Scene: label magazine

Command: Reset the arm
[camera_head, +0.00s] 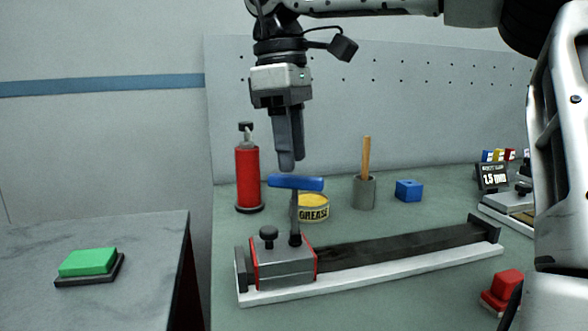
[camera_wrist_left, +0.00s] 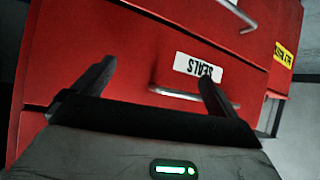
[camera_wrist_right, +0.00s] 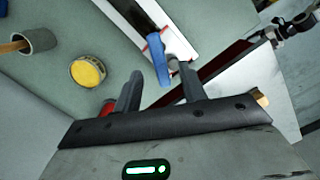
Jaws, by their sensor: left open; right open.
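My right gripper (camera_head: 290,165) points down just above a blue T-handle (camera_head: 296,182). Its fingers look apart from the handle and hold nothing. The handle stands on a grey block with red edges (camera_head: 285,262) at the left end of a long dark track on a white base (camera_head: 400,262). In the right wrist view the open right gripper (camera_wrist_right: 160,85) has the blue handle (camera_wrist_right: 158,60) between and beyond its fingertips. My left gripper (camera_wrist_left: 155,75) is open and empty, facing a red drawer cabinet (camera_wrist_left: 130,40) with a SEALS label (camera_wrist_left: 198,66). The left gripper is not in the head view.
A red cylinder (camera_head: 248,178), a yellow grease tin (camera_head: 313,208), a grey pot with a wooden handle (camera_head: 364,192) and a blue block (camera_head: 409,190) stand behind the track. A red button (camera_head: 505,288) is at front right. A green button (camera_head: 88,262) sits on the left table.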

